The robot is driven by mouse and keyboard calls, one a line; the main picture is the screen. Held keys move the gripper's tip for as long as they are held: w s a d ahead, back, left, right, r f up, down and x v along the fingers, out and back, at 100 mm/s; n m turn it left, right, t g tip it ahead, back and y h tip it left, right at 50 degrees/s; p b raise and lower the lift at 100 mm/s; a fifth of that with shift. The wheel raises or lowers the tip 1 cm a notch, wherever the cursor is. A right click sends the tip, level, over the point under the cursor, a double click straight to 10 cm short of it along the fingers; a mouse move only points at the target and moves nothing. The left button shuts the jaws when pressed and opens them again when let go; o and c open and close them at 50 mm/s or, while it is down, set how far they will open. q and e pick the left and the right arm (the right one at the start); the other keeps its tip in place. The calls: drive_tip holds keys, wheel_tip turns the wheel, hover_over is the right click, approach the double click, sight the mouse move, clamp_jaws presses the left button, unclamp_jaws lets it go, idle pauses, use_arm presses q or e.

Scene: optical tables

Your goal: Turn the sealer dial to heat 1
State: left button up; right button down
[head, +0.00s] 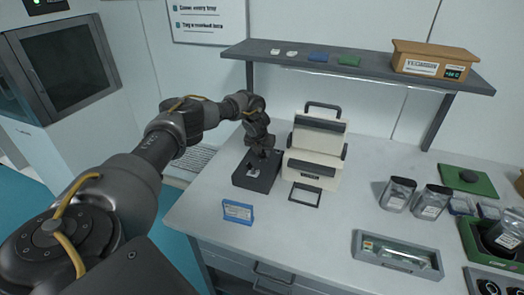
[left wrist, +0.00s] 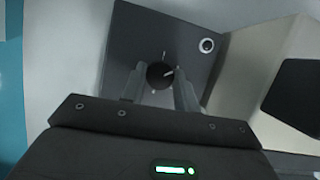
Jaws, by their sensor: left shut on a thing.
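The sealer (head: 314,150) is a cream machine with dark bars and a handle on top, standing at the back of the table. A dark control box (head: 258,184) sits just left of it. The left wrist view shows this box (left wrist: 140,35) with a round black dial (left wrist: 160,76) on its face. My left gripper (left wrist: 161,77) is shut on the dial, one finger on each side. The heat marks are too small to read. My right gripper is out of view.
A blue label stand (head: 238,212) stands in front of the box, and a dark frame (head: 305,194) lies before the sealer. A shelf (head: 360,70) hangs above the back of the table.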

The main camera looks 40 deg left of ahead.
use_arm(q)
drive_tip(key=n+y+p, duration=0.1)
drive_tip(key=n, duration=0.2)
drive_tip(key=shift+w+d+n+g, duration=0.1)
drive_tip(key=shift+n+g, duration=0.2)
drive_tip(key=n, duration=0.2)
drive_tip(key=shift+f+n+g+y+b, duration=0.1)
drive_tip(key=shift+n+g+y+b, duration=0.2)
drive_tip(key=shift+g+y+b, duration=0.1)
drive_tip(key=shift+w+d+f+n+g+y+b, duration=0.1)
drive_tip(key=shift+n+g+y+b, duration=0.05)
drive_tip(key=shift+n+b, duration=0.45)
drive_tip(key=shift+f+n+g+y+b, duration=0.1)
drive_tip(key=shift+n+g+y+b, duration=0.05)
drive_tip(key=shift+n+b, duration=0.45)
drive_tip(key=shift+r+n+g+b, duration=0.3)
drive_tip(key=shift+n+g+b, duration=0.2)
drive_tip(key=shift+n+b, duration=0.75)
drive_tip(key=shift+m, duration=0.25)
drive_tip(key=o, duration=1)
drive_tip(key=shift+c, duration=0.2)
drive_tip(key=shift+r, duration=0.1)
